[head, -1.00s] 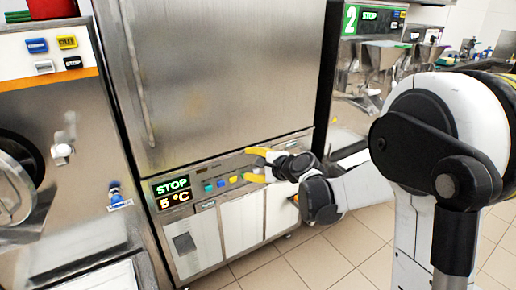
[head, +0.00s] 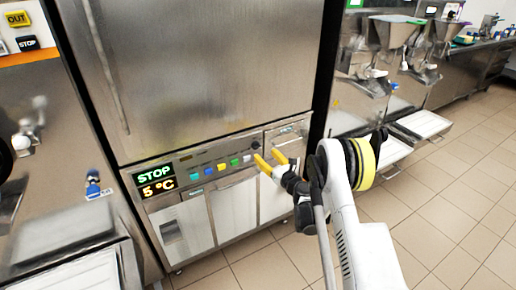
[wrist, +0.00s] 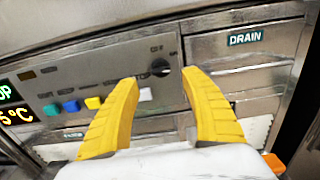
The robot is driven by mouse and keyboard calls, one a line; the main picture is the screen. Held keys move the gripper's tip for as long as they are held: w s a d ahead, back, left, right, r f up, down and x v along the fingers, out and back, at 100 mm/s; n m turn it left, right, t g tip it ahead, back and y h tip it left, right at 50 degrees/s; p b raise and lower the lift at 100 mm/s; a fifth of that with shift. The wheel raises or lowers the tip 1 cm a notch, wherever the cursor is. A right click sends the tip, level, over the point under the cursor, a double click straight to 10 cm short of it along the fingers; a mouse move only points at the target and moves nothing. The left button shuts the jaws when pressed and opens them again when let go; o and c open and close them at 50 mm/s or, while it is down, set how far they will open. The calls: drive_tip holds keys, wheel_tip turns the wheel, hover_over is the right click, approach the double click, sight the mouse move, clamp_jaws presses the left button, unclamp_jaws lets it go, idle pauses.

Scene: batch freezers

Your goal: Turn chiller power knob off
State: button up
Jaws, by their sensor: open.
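The chiller power knob (wrist: 160,67) is a small dark round knob on the grey control panel (wrist: 60,85). In the wrist view it shows between and beyond the two yellow fingers of my gripper (wrist: 160,85). In the head view the knob (head: 256,145) is a small dark spot just above the left fingertip. My gripper (head: 271,158) is open and empty, its tips close in front of the panel's right end. I cannot tell whether a finger touches the panel. The knob's pointer direction is too small to read.
The chiller's display (head: 155,181) reads STOP and 5 °C. Coloured buttons (head: 221,167) line the panel left of the knob. A drawer marked DRAIN (wrist: 245,38) is to the right. Open trays (head: 420,124) stick out at the right. Tiled floor (head: 450,215) lies clear at the right.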

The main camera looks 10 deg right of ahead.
sight(258, 147)
drive_tip(key=b+x, duration=0.2)
drive_tip(key=x, duration=0.5)
drive_tip(key=shift+w, duration=0.25)
drive_tip(key=c, duration=1.2)
